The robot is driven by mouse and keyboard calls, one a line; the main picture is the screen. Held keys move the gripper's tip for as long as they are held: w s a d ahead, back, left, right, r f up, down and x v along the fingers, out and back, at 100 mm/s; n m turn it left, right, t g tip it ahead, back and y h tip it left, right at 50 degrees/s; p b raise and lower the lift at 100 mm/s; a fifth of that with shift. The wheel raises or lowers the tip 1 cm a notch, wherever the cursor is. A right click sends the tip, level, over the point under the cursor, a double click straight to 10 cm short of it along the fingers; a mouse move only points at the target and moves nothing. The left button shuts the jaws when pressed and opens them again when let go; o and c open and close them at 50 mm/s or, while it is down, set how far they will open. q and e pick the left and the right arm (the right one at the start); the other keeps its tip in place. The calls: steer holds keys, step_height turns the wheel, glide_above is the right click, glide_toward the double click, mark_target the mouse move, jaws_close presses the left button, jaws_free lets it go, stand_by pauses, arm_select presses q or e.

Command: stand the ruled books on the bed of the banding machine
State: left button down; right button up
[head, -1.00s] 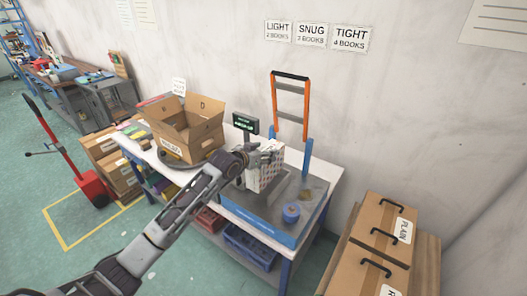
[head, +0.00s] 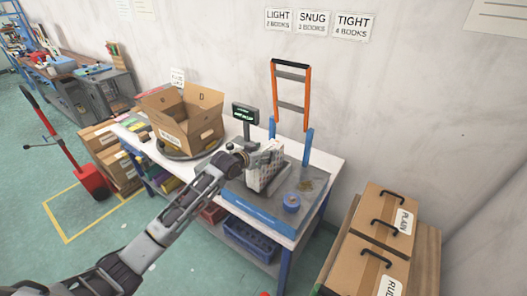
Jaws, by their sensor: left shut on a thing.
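My left gripper (head: 262,157) is shut on a white patterned book (head: 258,179), which it holds upright at the blue-edged bed of the banding machine (head: 268,207). I cannot tell whether the book touches the bed. The orange and blue arch (head: 306,100) rises at the back of the machine. A box whose label is partly cut off and seems to begin "RU" (head: 362,272) is at the lower right, beside a box labelled PLAIN (head: 380,205). My right gripper is not in view.
An open cardboard box (head: 186,128) stands on the left of the white table. A small display (head: 244,114) with green text stands behind the gripper. Wall signs read LIGHT, SNUG and TIGHT (head: 352,27). A red pallet truck (head: 92,180) stands at left.

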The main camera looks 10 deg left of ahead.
arm_select(q)
steer(key=shift+f, duration=0.1)
stand_by(0.3)
steer(key=shift+c, duration=1.8)
jaws_free()
steer(key=shift+f, duration=0.1)
steer(key=shift+f, duration=0.1)
steer(key=shift+f, duration=0.25)
steer(key=shift+v, duration=0.9)
steer(key=v, duration=1)
steer(key=shift+r, duration=0.25)
